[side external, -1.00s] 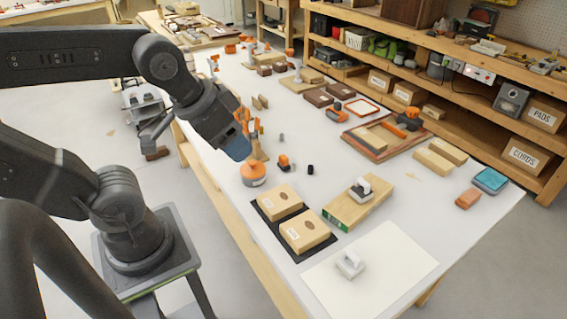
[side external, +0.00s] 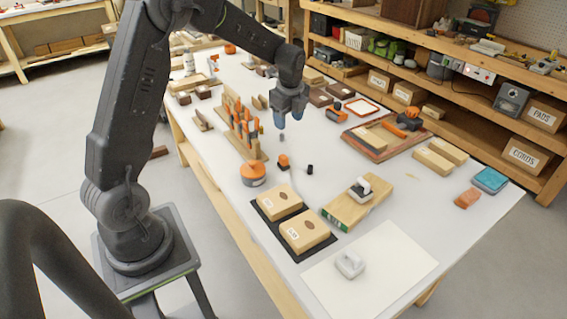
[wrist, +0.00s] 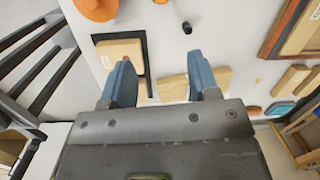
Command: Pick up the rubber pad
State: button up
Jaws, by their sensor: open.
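I cannot tell for sure which thing is the rubber pad. A salmon block (side external: 467,198) and a teal block on a dark base (side external: 490,180) lie near the bench's right end. They also show small at the lower right of the wrist view, the salmon block (wrist: 253,110) left of the teal one (wrist: 279,109). A thin black mat (side external: 270,231) lies under two wooden blocks. My gripper (side external: 288,117) points down above the middle of the bench, fingers apart and empty. In the wrist view my gripper (wrist: 158,65) holds nothing between its blue-grey fingers.
An orange-lidded tin (side external: 253,174), a small black cylinder (side external: 310,169) and a rack of orange-handled tools (side external: 240,132) stand near my gripper. A long wooden block (side external: 347,205) bears a grey-white tool. A white sheet (side external: 395,265) covers the front; bare bench lies right of centre.

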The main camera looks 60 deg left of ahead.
aim_at(283, 157)
jog(key=shift+m+g, duration=0.3)
jog(key=shift+m, duration=0.6)
jog(key=a+f, duration=0.1)
jog(key=f, duration=0.3)
jog(key=a+f, duration=0.1)
jog(key=f, duration=0.3)
jog(key=w+a+f, duration=0.1)
jog(key=f, duration=0.2)
jog(key=shift+a+f, duration=0.2)
jog(key=shift+f, duration=0.2)
jog(key=shift+a+f, duration=0.15)
jog(key=shift+f, duration=1.25)
jog(key=shift+a+f, duration=0.15)
jog(key=shift+f, duration=1.2)
jog(key=shift+c, duration=0.4)
jog(key=c, duration=0.9)
